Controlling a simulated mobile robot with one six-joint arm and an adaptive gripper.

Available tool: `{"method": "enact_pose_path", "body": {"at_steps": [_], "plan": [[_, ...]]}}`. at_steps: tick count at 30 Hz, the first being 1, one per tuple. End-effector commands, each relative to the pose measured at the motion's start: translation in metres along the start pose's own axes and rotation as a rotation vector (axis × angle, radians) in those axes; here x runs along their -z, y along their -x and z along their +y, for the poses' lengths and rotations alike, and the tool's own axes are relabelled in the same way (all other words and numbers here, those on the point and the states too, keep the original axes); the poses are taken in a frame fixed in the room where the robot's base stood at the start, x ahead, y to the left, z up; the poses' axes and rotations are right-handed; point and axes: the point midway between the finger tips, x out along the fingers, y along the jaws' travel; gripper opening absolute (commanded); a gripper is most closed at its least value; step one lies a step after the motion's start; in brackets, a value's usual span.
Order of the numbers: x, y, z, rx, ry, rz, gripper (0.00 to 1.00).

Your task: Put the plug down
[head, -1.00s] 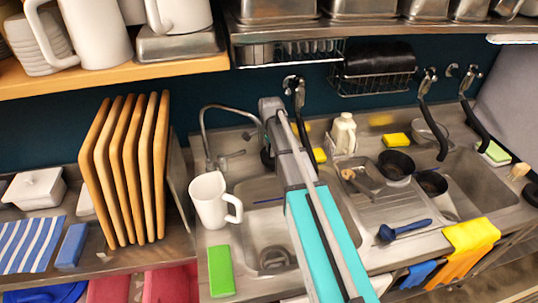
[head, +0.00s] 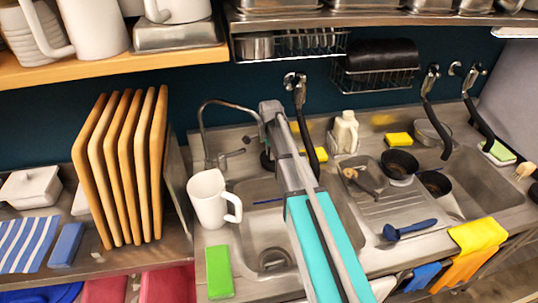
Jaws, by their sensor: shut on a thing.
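My arm (head: 320,235) reaches up across the left sink basin (head: 250,225) from the bottom of the head view. My gripper is not clearly visible; the arm hides the area behind it. I cannot make out the plug. A round drain (head: 274,260) shows at the bottom of the left basin, partly beside my arm. I cannot tell whether anything lies in it.
A white jug (head: 208,200) and a green sponge (head: 219,271) stand left of the basin. The drainboard (head: 388,208) to the right holds a blue brush (head: 408,230) and dark pans (head: 399,165). Wooden boards (head: 120,170) stand upright at left. A tap (head: 203,130) rises behind the basin.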

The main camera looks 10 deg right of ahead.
Motion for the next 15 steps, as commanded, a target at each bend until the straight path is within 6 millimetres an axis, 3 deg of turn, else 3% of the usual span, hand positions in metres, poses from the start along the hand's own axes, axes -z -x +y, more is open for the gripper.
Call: {"method": "enact_pose_path", "body": {"at_steps": [5, 6, 11, 15], "plan": [[0.0003, -0.0013, 0.0000, 0.000, 0.000, 0.000, 0.00], [0.0004, -0.0017, 0.0001, 0.000, 0.000, 0.000, 0.32], [0.0005, -0.0010, 0.0001, 0.000, -0.001, 0.000, 0.62], [0.0007, -0.0010, 0.0001, 0.000, -0.001, 0.000, 0.65]]}}
